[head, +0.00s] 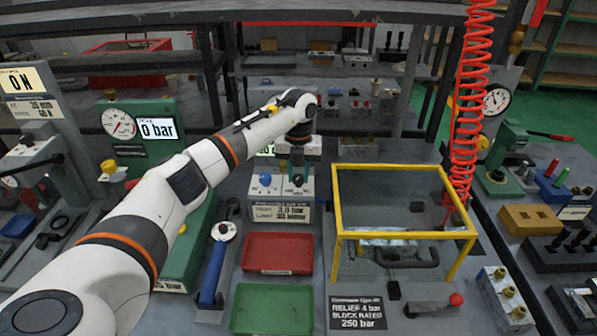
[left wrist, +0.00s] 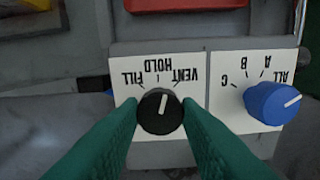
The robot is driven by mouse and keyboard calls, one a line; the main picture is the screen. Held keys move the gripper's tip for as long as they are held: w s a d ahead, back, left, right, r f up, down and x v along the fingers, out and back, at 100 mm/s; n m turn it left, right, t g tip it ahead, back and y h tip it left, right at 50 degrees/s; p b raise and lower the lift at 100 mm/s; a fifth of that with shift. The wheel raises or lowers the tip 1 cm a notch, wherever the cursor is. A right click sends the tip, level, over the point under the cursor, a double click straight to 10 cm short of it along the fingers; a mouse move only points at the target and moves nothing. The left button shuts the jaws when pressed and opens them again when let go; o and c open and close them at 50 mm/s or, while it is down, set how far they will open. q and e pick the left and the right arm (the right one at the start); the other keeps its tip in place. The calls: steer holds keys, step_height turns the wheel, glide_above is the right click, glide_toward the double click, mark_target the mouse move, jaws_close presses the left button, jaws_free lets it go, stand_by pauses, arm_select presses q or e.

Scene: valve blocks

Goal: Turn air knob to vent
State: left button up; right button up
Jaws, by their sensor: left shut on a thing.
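The black air knob (left wrist: 160,112) sits on a white plate marked FILL, HOLD and VENT, upside down in the left wrist view. Its white line points up near HOLD, leaning slightly toward the VENT side. My left gripper (left wrist: 160,118) has its two green fingers shut on the knob, one on each side. In the head view, my left gripper (head: 298,165) is over the right part of the small panel box (head: 282,212), where it partly hides the knob. My right gripper is in neither view.
A blue selector knob (left wrist: 275,103) marked A, B, C and ALL is beside the air knob. A red tray (head: 278,253) and a green tray (head: 270,308) lie in front of the box. A yellow frame (head: 405,235) and a red coiled hose (head: 470,100) are to the right.

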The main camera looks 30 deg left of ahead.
mark_target(298, 177)
arm_select(q)
steer(key=m, duration=0.5)
steer(key=shift+m, duration=0.3)
stand_by(0.4)
steer(key=o, duration=1)
steer(key=shift+r, duration=0.1)
step_height(298, 177, up, 12)
steer(key=shift+f+b, duration=0.1)
steer(key=shift+b, duration=0.7)
